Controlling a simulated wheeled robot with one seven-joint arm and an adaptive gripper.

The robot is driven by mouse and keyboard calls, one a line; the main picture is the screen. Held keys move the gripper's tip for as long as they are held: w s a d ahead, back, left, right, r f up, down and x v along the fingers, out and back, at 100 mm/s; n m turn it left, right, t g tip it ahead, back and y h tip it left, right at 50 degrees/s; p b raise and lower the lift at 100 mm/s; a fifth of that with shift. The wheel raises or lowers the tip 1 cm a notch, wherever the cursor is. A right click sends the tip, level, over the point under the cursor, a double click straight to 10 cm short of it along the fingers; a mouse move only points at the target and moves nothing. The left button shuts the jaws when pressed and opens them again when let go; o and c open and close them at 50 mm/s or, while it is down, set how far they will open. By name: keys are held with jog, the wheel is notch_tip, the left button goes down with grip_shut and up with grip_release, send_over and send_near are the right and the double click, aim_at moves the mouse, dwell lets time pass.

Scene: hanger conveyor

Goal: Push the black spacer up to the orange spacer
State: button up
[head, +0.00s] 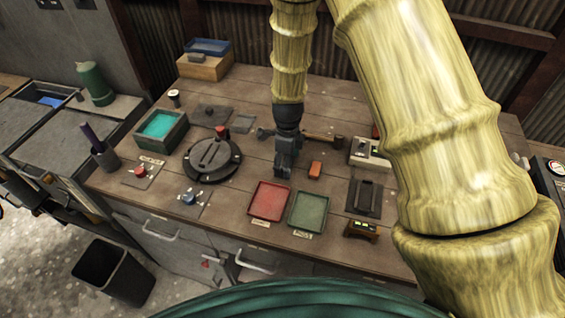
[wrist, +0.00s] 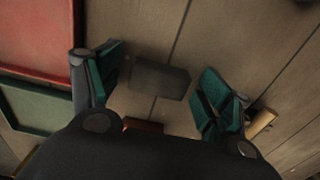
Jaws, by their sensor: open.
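The black spacer (wrist: 160,78) is a dark, rounded block lying on the wooden bench. In the wrist view it sits in the gap between my two fingers, with bare wood showing on both sides. My gripper (head: 283,172) points down at the bench and is open; its green-padded fingers also show in the wrist view (wrist: 165,85). In the head view my gripper hides the black spacer. The orange spacer (head: 315,168) lies a short way right of my gripper. In the wrist view only a sliver of it (wrist: 143,126) shows past the gripper body.
A red tray (head: 250,213) and a green tray (head: 289,222) lie in front of my gripper. A hammer (head: 318,136) lies behind it. A round dark fixture (head: 212,155) stands to the left. A dark plate (head: 353,200) lies to the right.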

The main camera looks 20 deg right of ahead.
notch_tip(320, 180, up, 12)
dwell(0.8)
jog(key=shift+s+d, duration=0.1)
dwell(0.3)
